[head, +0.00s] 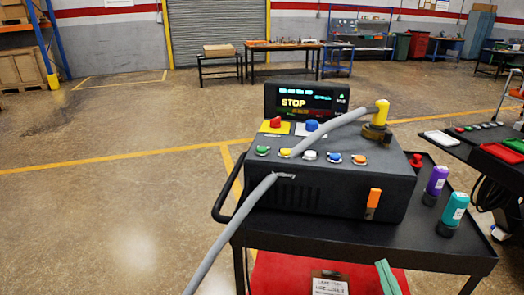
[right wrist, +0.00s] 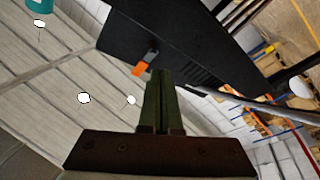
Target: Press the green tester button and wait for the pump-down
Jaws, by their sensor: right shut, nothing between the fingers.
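The black tester (head: 310,190) stands on a dark cart. Its tilted screen (head: 305,101) reads STOP in yellow. The green button (head: 263,150) is at the left end of the front row, beside yellow, white, blue and orange ones. A grey hose (head: 245,205) crosses in front of the box to a yellow fitting (head: 381,112) on top. My right gripper (head: 387,277) shows as a green tip at the bottom edge, apart from the tester, well right of and below the green button. In the right wrist view its fingers (right wrist: 163,82) are shut and empty. My left gripper is not seen.
An orange switch (head: 374,198) sits on the tester's front. A second cart (head: 470,145) stands at right. Open floor lies to the left.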

